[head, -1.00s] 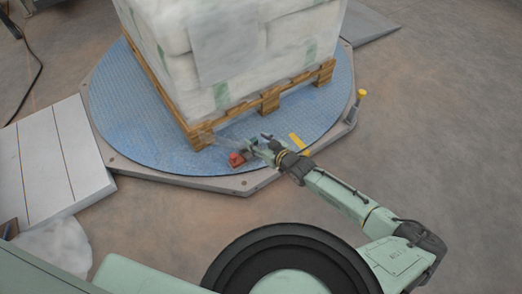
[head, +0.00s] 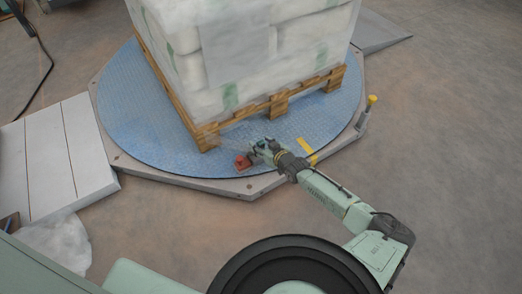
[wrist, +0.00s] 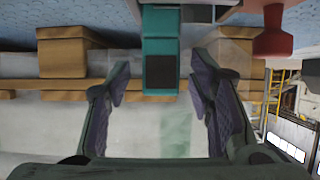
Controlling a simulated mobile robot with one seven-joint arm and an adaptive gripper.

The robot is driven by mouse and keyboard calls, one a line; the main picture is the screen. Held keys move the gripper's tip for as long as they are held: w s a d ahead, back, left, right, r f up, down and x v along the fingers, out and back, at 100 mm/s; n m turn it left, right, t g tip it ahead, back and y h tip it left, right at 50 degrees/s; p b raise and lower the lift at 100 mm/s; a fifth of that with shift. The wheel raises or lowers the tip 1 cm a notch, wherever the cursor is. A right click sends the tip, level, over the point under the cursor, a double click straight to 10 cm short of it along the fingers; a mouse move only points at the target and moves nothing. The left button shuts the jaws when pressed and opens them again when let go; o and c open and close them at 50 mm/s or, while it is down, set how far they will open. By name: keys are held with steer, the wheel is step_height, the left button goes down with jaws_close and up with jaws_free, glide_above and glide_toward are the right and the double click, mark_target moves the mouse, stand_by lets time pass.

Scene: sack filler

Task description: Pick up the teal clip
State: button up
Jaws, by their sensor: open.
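The teal clip (wrist: 160,22) shows in the wrist view as a teal block with a dark square on its near end. It stands at the top middle, in line with the gap between my fingers. My gripper (wrist: 158,82) is open, with one finger on each side of that gap. I cannot tell whether the clip's end is between the fingertips or just beyond them. In the head view my gripper (head: 259,150) is low over the blue turntable, in front of the pallet; the clip is too small and covered there to make out clearly.
A red piece (head: 243,162) sits close left of my gripper; a red knob (wrist: 272,42) shows at the wrist view's upper right. The wooden pallet (head: 279,105) with wrapped sacks (head: 240,50) stands behind on the blue turntable (head: 125,110). A yellow strip (head: 305,147) lies right.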

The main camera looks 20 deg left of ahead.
steer(key=shift+w+a+f, duration=0.1)
steer(key=shift+w+a, duration=0.05)
steer(key=shift+a, duration=0.05)
steer(key=shift+c, duration=0.4)
jaws_close()
